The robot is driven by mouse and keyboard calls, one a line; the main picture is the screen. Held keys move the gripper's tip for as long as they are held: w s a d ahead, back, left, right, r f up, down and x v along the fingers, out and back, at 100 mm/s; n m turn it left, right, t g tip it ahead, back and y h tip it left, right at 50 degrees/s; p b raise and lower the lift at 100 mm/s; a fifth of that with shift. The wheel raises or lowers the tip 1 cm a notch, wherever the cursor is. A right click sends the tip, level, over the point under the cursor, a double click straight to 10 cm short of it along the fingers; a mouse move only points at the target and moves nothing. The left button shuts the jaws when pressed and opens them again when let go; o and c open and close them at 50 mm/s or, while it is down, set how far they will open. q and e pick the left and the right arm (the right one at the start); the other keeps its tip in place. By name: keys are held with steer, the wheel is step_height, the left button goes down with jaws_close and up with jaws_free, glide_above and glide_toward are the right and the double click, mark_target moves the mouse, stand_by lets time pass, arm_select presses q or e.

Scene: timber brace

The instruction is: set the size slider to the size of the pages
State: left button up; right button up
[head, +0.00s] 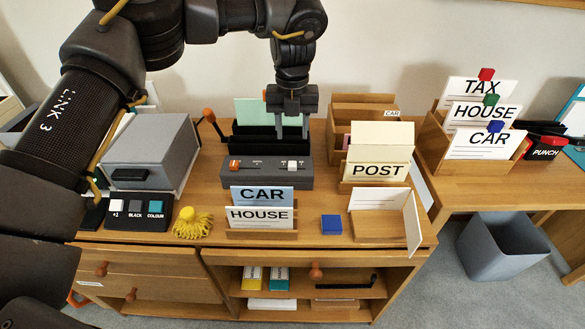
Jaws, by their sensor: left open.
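A dark grey bar (262,179) on the desk carries an orange knob (235,165) at its left and a white knob (296,165) at its right. Its labels are too small to read, so I cannot tell which knob sets size. My left gripper (292,133) points down, open and seemingly empty, above and behind the white knob. A pale green sheet (255,108) stands in a black slotted part behind the bar, partly hidden by my gripper. Which papers are the pages is unclear. My right gripper is not in view.
A CAR card (262,195) and a HOUSE card (259,217) stand in front of the bar. A grey box (150,155), a button panel (135,216), a POST holder (377,170) and a blue block (331,225) surround it. An orange-tipped lever (209,115) rises at its left.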

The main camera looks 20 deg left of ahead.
mark_target(292, 166)
arm_select(q)
step_height(292, 166, down, 11)
steer(key=shift+r, duration=0.1)
stand_by(0.6)
jaws_close()
